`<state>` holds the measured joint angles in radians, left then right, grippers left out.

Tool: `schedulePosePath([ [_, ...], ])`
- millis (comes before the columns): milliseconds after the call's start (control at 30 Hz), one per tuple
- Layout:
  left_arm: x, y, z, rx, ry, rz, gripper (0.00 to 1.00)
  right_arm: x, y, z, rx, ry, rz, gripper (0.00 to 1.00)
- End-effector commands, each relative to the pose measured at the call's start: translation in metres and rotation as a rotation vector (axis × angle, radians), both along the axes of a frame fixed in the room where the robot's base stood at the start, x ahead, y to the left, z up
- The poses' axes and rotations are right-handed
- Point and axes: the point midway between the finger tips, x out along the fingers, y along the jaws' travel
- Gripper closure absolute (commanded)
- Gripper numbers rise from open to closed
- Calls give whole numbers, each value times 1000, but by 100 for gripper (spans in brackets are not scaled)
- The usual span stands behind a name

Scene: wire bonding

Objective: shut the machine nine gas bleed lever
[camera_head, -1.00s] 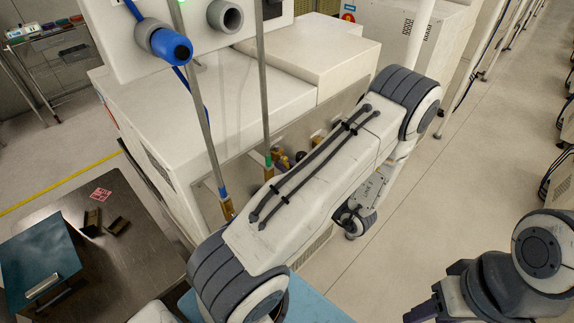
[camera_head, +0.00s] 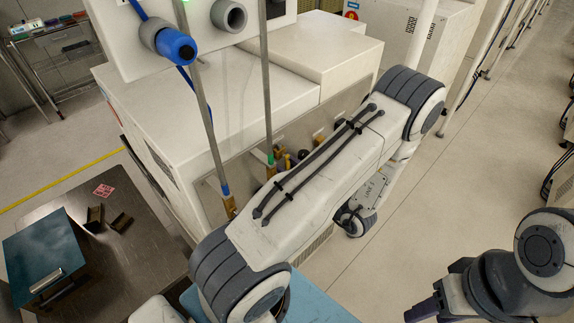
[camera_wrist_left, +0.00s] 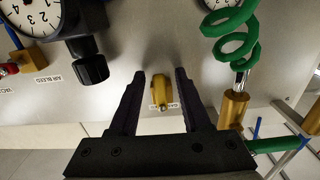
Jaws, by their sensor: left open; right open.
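In the left wrist view a small yellow lever (camera_wrist_left: 161,91) stands on the pale machine panel, its tip pointing down toward the camera. A label behind it is mostly hidden. My left gripper (camera_wrist_left: 158,76) is open, its two dark fingers on either side of the lever with a gap each side; no contact shows. In the head view my left arm covers the left gripper and part of the panel (camera_head: 212,192). My right gripper (camera_head: 424,309) shows only in part at the bottom edge, with nothing seen in it.
A green coiled hose (camera_wrist_left: 232,40) with a brass fitting (camera_wrist_left: 234,108) is to the right. A dark table (camera_head: 135,236) stands left of the machine. Floor at right is open.

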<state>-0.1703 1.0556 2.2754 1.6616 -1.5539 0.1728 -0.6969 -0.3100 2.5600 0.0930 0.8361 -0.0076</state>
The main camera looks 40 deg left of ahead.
Motion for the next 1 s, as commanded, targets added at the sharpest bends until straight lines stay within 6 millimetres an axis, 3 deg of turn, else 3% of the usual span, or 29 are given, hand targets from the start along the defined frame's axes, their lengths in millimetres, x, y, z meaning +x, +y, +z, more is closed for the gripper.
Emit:
schedulePosePath([
  [600,-7,-96,-2,-1,-1,-4,52,0,0,-43,0,1,-7,50],
  [1000,-8,-103,0,0,1,0,52,0,0,-44,0,1,-8,50],
])
